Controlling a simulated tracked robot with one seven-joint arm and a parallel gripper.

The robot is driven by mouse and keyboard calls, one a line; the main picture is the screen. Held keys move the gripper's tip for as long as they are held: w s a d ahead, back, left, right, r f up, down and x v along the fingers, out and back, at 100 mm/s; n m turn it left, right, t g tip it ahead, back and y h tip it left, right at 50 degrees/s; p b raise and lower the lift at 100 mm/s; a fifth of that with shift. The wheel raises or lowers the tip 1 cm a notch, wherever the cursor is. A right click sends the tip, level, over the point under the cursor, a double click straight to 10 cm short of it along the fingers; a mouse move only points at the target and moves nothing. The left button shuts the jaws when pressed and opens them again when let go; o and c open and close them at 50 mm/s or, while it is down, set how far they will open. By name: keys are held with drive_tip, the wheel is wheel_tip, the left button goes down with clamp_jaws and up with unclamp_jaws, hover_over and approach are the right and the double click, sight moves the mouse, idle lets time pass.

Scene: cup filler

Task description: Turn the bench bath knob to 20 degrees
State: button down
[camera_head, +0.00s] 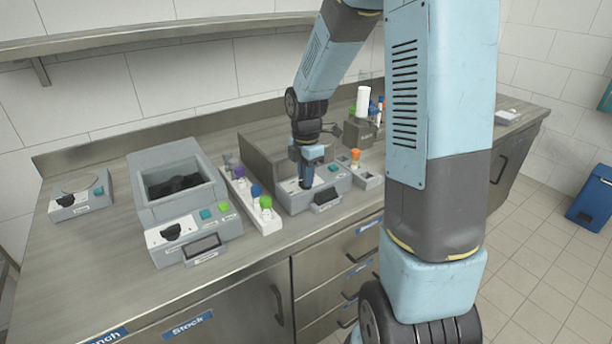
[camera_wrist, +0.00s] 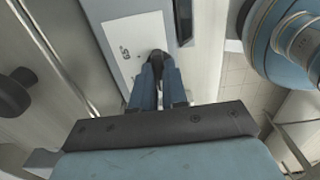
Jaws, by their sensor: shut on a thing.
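My gripper (camera_head: 306,184) reaches down onto the front panel of a low grey unit (camera_head: 335,186) in the middle of the bench. In the wrist view my blue fingers (camera_wrist: 159,82) are shut on a dark knob (camera_wrist: 158,55). The knob stands on a white dial plate (camera_wrist: 128,40) with small printed degree marks. The fingers hide much of the knob, and I cannot read its angle. The unit's nameplate (camera_head: 325,200) is too small to read. A larger grey unit (camera_head: 145,212) with an open basin and its own black knob (camera_head: 172,232) stands to the left.
A white rack (camera_head: 268,226) with colour-capped tubes stands between the two units. A small grey device (camera_head: 82,197) sits at far left. A grey rack with an orange-capped tube (camera_head: 355,155) is right of the middle unit. A shelf (camera_head: 150,38) runs above the bench.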

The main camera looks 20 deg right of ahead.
drive_tip(key=shift+w, duration=0.1)
drive_tip(key=c, duration=1.2)
unclamp_jaws()
drive_tip(key=shift+o, duration=0.2)
wheel_tip(320, 180, up, 14)
drive_tip(key=shift+f, duration=0.15)
drive_tip(key=s+r+m+t, duration=0.2)
drive_tip(key=s+r+m, duration=0.2)
drive_tip(key=s+m, duration=0.6)
drive_tip(key=s+r+m+t, duration=0.3)
drive_tip(key=s+r+m, duration=0.1)
drive_tip(key=s+m, duration=0.7)
drive_tip(key=shift+s+d+t, duration=0.3)
drive_tip(key=shift+s+d, duration=0.05)
drive_tip(key=shift+s, duration=0.75)
